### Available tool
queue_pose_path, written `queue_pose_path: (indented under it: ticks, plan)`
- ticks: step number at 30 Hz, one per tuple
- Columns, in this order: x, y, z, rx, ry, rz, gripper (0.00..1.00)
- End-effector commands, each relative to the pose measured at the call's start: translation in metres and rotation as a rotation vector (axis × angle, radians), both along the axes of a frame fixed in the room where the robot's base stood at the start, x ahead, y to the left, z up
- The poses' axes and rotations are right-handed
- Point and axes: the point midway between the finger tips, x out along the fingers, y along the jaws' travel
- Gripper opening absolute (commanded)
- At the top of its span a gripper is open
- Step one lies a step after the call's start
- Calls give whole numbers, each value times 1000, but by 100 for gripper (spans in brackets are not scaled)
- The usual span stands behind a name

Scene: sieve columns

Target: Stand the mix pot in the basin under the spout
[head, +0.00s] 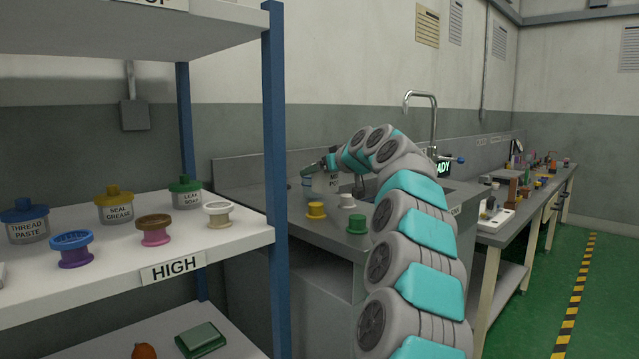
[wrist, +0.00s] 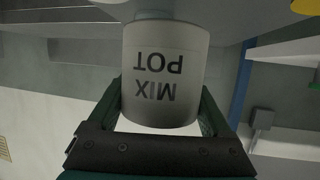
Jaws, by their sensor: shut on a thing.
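The mix pot is a pale grey cylinder with dark lettering, partly behind my arm in the head view (head: 326,183). It fills the middle of the wrist view (wrist: 165,60), with its lettering upside down there. My gripper (wrist: 163,98) is shut on the pot, one dark green finger on each side of it. In the head view my gripper (head: 318,167) is over the left part of the grey counter. The curved metal spout (head: 432,105) rises behind my arm, to the right of the pot. The basin (head: 456,191) is mostly hidden behind my arm.
Yellow (head: 316,210), white (head: 347,200) and green (head: 356,224) spools stand on the counter's front. A shelf with a blue post (head: 274,150) stands at the left, holding jars and spools.

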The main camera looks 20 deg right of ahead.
Motion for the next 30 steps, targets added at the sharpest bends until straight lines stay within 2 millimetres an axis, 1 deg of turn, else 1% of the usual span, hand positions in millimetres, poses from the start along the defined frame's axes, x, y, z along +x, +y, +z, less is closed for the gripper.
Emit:
queue_pose_path:
  ticks: [5,15,23,28,29,30]
  plan:
    - [1,0,-4,0,0,1,20]
    - [0,1,-34,0,0,0,20]
    - [1,0,-35,-1,0,-1,20]
    - [1,0,-40,-1,0,-1,20]
    - [1,0,-39,-1,0,-1,87]
    - [1,0,-38,-1,0,-1,91]
